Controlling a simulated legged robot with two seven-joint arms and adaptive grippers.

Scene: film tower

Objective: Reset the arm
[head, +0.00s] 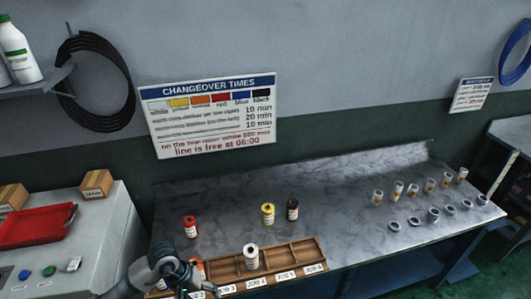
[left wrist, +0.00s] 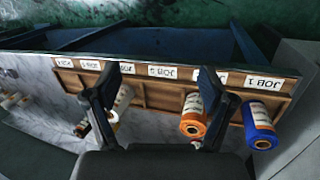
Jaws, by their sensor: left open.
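My left gripper (head: 183,279) is at the bottom of the head view, over the left end of a wooden rack (head: 304,254). In the left wrist view its two fingers (left wrist: 160,82) are spread apart with nothing clamped between them. An orange roll (head: 198,266) is partly hidden by my gripper. In the left wrist view the orange roll (left wrist: 193,115) is beside one finger, and a blue roll (left wrist: 258,125) is at the JOB 1 end. My right gripper is not in view.
Red (head: 190,227), yellow (head: 267,213) and black (head: 292,209) rolls stand on the marble-look bench (head: 340,205) behind the rack. Several small containers (head: 398,188) and grey rings (head: 433,214) are at its right. A red tray (head: 35,226) lies on the left cabinet.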

